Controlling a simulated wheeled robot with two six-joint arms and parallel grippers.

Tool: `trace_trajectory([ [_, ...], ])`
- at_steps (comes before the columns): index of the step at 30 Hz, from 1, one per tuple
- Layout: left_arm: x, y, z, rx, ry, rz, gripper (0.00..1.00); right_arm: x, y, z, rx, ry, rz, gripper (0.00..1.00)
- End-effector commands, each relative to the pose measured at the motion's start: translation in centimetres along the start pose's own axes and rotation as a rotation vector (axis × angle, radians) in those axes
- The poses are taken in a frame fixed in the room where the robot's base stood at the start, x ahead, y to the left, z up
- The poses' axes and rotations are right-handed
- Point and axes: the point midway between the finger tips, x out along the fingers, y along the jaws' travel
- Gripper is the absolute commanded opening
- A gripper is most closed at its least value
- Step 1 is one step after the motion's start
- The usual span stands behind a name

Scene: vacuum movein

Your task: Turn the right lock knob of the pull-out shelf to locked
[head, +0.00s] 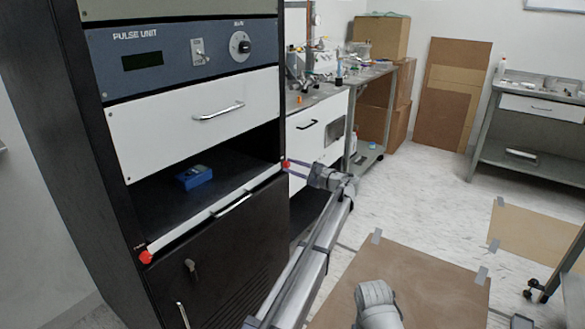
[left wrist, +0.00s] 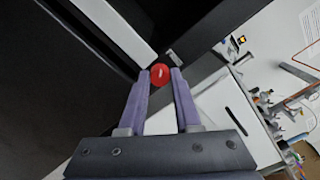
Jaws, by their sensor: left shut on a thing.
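The right lock knob (head: 286,164) is red and sits at the right end of the white front edge of the pull-out shelf (head: 180,233). My left gripper (head: 291,165) reaches it from the right and is shut on it. In the left wrist view the red knob (left wrist: 160,74), with a small pale mark on its face, lies between the purple fingertips (left wrist: 161,72). The left lock knob (head: 146,257) is also red, at the shelf's left end. A blue meter (head: 194,178) lies on the dark shelf surface. My right gripper is out of view.
A white drawer with a handle (head: 218,111) and a pulse unit panel (head: 170,57) are above the shelf. A black cabinet door (head: 215,265) is below. A workbench (head: 318,98) stands behind to the right. Brown board (head: 440,275) is taped to the floor.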

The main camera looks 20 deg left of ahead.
Motion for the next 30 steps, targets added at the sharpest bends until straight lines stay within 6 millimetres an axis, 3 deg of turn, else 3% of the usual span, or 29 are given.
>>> trace_trajectory([
  [18,-0.08,0.13,0.01,-0.564,0.000,0.002,0.00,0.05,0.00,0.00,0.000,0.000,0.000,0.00],
  [30,-0.09,0.16,0.01,-0.794,0.000,0.003,0.00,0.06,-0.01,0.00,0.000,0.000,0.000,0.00],
])
